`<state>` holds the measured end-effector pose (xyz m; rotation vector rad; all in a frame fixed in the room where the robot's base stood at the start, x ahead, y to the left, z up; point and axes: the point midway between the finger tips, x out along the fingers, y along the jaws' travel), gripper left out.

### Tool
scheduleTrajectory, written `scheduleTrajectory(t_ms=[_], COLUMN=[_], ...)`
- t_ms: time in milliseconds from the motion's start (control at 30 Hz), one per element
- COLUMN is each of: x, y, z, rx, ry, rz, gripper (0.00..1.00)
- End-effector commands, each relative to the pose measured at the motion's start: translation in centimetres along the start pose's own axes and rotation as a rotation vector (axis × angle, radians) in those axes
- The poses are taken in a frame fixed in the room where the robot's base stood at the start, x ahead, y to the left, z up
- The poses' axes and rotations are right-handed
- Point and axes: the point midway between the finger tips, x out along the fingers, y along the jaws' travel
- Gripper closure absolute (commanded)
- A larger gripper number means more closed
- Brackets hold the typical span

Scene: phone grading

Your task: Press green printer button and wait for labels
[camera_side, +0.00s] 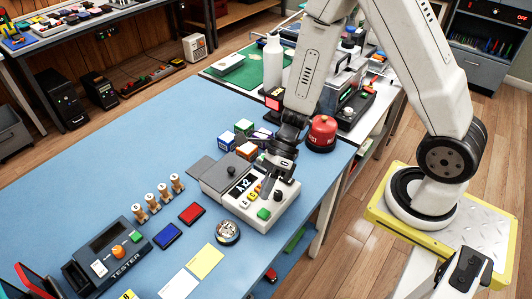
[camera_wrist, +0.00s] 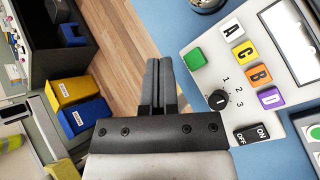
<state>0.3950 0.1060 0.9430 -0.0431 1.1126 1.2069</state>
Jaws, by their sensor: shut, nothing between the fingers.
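The label printer (camera_side: 250,190) is a pale box on the blue table, with a display, lettered keys and a green button (camera_side: 264,214) at its front corner. No label shows.
The left part of the blue table (camera_side: 60,195) is clear.

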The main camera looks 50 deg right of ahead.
Motion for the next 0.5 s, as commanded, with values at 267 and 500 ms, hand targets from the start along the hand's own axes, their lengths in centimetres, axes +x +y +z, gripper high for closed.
scheduleTrajectory(t_ms=[267,500], x=[2.0,3.1], y=[-1.4,-2.2], z=[-1.5,-2.3], rx=[0.002,0.002], ry=[0.001,0.001], rz=[0.002,0.001], gripper=[1.00,1.00])
